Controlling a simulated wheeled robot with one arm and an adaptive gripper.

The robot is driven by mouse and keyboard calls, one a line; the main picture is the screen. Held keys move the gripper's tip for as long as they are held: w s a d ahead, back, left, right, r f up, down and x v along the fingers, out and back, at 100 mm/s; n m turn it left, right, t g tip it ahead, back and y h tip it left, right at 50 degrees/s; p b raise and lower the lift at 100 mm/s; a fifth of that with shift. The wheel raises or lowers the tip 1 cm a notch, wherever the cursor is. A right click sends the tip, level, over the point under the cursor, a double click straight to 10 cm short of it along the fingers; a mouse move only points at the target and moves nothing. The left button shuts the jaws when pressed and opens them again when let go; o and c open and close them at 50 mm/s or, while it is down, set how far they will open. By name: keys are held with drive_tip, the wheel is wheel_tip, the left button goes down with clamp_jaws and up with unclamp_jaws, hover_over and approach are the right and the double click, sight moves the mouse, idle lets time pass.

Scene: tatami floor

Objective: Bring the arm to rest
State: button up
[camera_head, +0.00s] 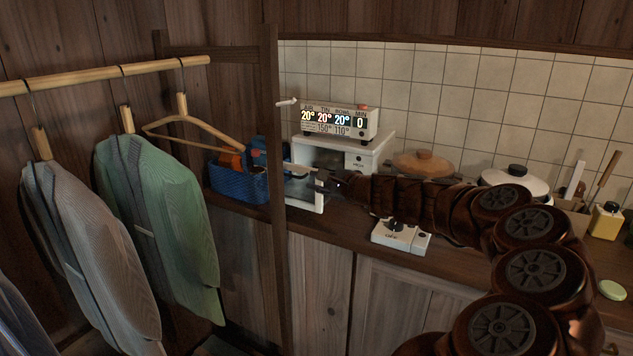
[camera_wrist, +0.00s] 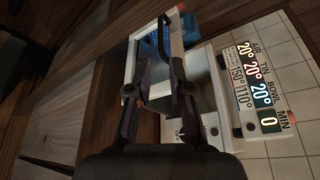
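My arm reaches in from the right in the head view, over the counter. My gripper (camera_head: 326,178) is at its end, in front of the white toaster oven (camera_head: 372,150). In the wrist view my gripper (camera_wrist: 158,62) has its two dark fingers apart, with a gap between them and nothing clearly held. The oven's pale front parts (camera_wrist: 140,70) lie just beyond the fingertips. The oven door (camera_head: 306,196) appears open, close to the fingertips; whether they touch it I cannot tell.
A display box (camera_head: 338,121) stands on the oven. A blue basket (camera_head: 238,185) is left of it, behind a wooden post (camera_head: 276,240). Jackets (camera_head: 165,215) hang at left.

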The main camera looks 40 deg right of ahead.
idle(0.5)
drive_tip(key=s+a+r+n+g+y, duration=0.2)
drive_tip(key=a+n+g+y, duration=0.5)
drive_tip(key=a, duration=1.4)
drive_tip(key=s+a+f+n+g+h, duration=0.1)
drive_tip(key=s+a+f+n+g, duration=0.15)
drive_tip(key=s+a+n, duration=0.35)
drive_tip(key=s+a+f+n+g, duration=0.1)
drive_tip(key=s+a+f+n, duration=0.25)
drive_tip(key=s+a, duration=0.45)
drive_tip(key=s+a+f+n+g+h, duration=0.1)
drive_tip(key=s+f+n+g+h, duration=0.1)
drive_tip(key=s+f, duration=0.3)
drive_tip(key=s+a+f+n+g+h, duration=0.1)
drive_tip(key=s+f+n+g, duration=0.1)
drive_tip(key=s, duration=0.5)
drive_tip(key=s+d+f+n+g+h, duration=0.1)
drive_tip(key=s+d+f+g+h, duration=0.15)
drive_tip(key=s, duration=0.45)
drive_tip(key=s+d+f+n+g+h, duration=0.1)
drive_tip(key=s+d+n+h, duration=0.1)
drive_tip(key=s+d, duration=0.3)
wheel_tip(320, 180, up, 14)
drive_tip(key=s+p, duration=0.1)
drive_tip(key=p, duration=1.2)
drive_tip(key=shift+t+p, duration=0.3)
drive_tip(key=shift+t, duration=0.1)
